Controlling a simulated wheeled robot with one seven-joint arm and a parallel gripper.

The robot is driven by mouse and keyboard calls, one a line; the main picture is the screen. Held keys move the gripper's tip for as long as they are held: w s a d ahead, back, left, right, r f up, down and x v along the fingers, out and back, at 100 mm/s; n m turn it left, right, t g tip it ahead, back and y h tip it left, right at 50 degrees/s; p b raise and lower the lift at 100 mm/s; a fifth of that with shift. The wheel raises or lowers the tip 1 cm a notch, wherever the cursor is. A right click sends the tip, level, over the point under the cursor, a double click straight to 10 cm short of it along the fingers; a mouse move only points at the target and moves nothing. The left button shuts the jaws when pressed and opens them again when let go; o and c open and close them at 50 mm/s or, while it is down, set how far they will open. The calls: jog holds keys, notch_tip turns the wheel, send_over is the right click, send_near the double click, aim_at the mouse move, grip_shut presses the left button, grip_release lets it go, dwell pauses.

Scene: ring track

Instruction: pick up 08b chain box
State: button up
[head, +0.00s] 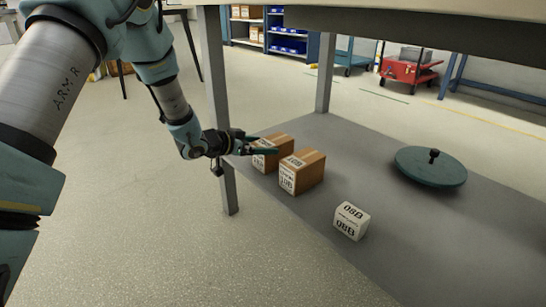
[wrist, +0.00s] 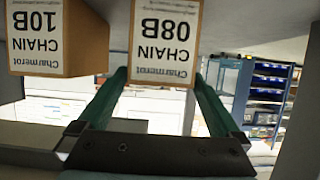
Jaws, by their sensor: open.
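The 08B chain box is a brown carton with a white label, the farther of two cartons on the grey lower shelf in the head view (head: 285,145). Its label shows upside down at the top middle of the wrist view (wrist: 165,40), reading "08B CHAIN". My gripper (head: 276,146) is open at this box's label side. In the wrist view its two green fingers (wrist: 160,78) point toward the box, one near each side edge. I cannot tell whether the tips overlap the box's sides. Nothing is held.
A similar 10B chain box (head: 311,170) stands close beside it, at the upper left in the wrist view (wrist: 84,40). A small white 08B box (head: 350,221) and a teal round lid (head: 430,170) sit on the shelf (head: 375,150). A table leg (head: 220,110) and the tabletop (head: 420,15) are close by.

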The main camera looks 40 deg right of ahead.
jog(key=b+x, duration=0.2)
jog(key=x, duration=0.2)
jog(key=shift+d+f+b, duration=0.1)
jog(key=shift+f+b, duration=0.2)
jog(key=shift+b, duration=0.1)
jog(key=shift+d+f, duration=0.1)
jog(key=shift+d, duration=0.3)
grip_shut()
dwell(0.3)
